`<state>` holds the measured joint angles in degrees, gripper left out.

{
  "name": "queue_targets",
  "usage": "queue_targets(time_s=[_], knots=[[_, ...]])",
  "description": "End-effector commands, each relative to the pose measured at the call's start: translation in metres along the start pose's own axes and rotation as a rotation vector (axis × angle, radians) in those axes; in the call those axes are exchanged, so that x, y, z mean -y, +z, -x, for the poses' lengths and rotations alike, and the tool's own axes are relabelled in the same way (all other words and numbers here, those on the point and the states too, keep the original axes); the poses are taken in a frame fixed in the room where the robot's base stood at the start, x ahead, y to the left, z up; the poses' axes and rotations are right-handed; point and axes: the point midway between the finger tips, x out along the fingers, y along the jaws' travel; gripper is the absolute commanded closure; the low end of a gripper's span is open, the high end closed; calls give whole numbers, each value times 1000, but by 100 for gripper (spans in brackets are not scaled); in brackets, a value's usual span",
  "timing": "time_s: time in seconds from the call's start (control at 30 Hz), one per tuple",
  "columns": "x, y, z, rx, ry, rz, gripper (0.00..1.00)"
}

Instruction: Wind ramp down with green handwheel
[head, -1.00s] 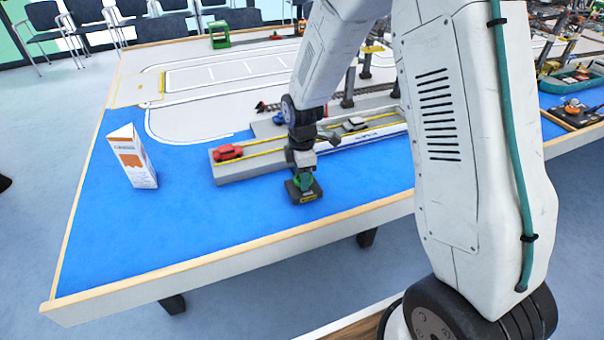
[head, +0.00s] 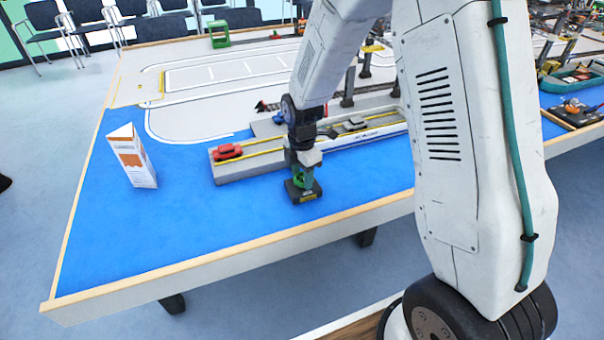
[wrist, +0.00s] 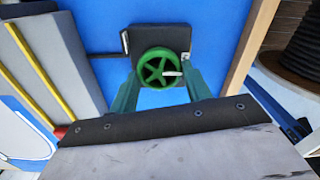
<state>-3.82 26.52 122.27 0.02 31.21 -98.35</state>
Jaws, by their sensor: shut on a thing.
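The green handwheel (wrist: 141,68) sits on a dark square base (wrist: 174,36) on the blue tabletop. In the wrist view its spokes and a small pale knob on its right side show. My gripper (wrist: 160,84) is shut on the handwheel, with one green finger at each side of the rim. In the head view my gripper (head: 303,173) points down onto the handwheel, above the dark base (head: 304,196). A grey deck (head: 228,171) with yellow lines lies just behind it; I cannot tell which part is the ramp or its tilt.
A red toy car (head: 229,152) stands on the deck's left end. A white and orange carton (head: 132,160) stands on the blue area at left. The table's wooden front edge (head: 245,241) runs close in front.

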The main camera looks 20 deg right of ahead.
Motion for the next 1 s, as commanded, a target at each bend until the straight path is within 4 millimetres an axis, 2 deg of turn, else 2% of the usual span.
queue_targets(time_s=[0.1,0.13,0.2,0.57,1.0], knots=[[-2,0,1,1,5,2,75],[-2,0,1,1,5,2,49],[-2,0,1,1,5,2,30],[-1,1,6,1,4,-1,30],[-2,-1,72,1,6,2,30]])
